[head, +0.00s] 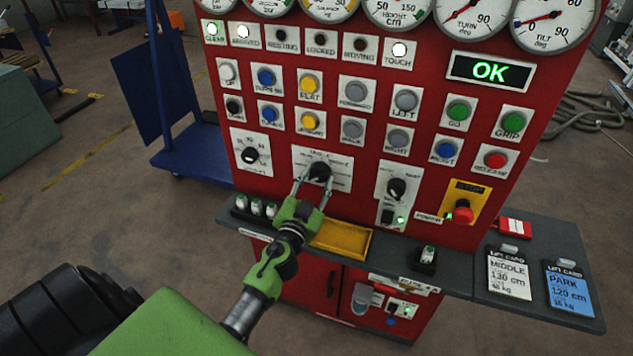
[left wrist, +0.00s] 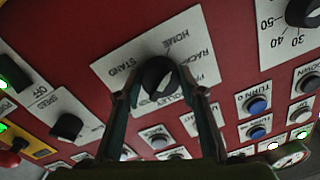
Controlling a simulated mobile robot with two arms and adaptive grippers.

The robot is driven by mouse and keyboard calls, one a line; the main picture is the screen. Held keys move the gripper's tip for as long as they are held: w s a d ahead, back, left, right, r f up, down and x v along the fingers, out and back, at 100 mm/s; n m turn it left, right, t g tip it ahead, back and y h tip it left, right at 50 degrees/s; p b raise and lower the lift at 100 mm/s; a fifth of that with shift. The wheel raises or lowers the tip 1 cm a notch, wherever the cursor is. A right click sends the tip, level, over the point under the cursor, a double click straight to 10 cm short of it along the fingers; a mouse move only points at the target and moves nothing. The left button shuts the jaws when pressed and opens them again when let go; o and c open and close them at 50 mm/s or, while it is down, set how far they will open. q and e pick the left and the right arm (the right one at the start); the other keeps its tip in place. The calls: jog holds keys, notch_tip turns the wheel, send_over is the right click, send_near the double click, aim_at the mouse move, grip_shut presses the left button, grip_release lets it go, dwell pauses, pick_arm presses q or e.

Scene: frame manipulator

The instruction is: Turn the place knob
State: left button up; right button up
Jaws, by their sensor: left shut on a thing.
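The place knob (head: 320,172) is a black rotary knob on a white label plate, low in the middle of the red panel. My left gripper (head: 314,183) reaches up to it, with one finger on each side. In the left wrist view the knob (left wrist: 160,74) sits between the fingers of the left gripper (left wrist: 161,92), which is shut on it. Words such as STAND, HOME and RACK stand around the knob; the lower ones are partly hidden by the fingers. I cannot clearly read which word the knob points to. My right gripper is not in view.
Another black knob (head: 250,155) is left of it and a speed knob (head: 397,188) right. A red stop button (head: 462,213) is further right. Buttons and gauges fill the panel above. A yellow tray (head: 342,240) lies on the shelf below. The display (head: 489,70) reads OK.

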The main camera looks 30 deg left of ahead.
pick_arm(q)
jog(key=m+b, duration=0.1)
jog(key=m, duration=0.2)
jog(key=shift+m, duration=0.4)
jog(key=m+b, duration=0.1)
jog(key=m, duration=0.3)
jog(key=shift+a+m+t, duration=0.1)
jog(key=shift+m+t, duration=0.2)
jog(key=m, duration=0.4)
jog(key=shift+r+m+h+b, duration=0.1)
jog(key=shift+m+h+b, duration=0.3)
jog(key=m, duration=0.4)
jog(key=shift+r+m, duration=0.1)
jog(key=shift+m, duration=0.3)
jog(key=m+p, duration=0.1)
jog(key=m, duration=0.3)
jog(key=shift+r+m+h, duration=0.1)
jog(key=shift+m+h, duration=0.2)
jog(key=shift+m, duration=0.1)
jog(key=m+p, duration=0.1)
jog(key=m, duration=0.2)
jog(key=shift+m, duration=0.4)
jog(key=m+p, duration=0.2)
jog(key=m, duration=0.2)
jog(key=shift+r+m+p, duration=0.15)
jog(key=shift+m+p, duration=0.15)
jog(key=shift+m+h+p, duration=0.3)
jog(key=shift+m+p, duration=0.7)
jog(key=shift+m, duration=0.9)
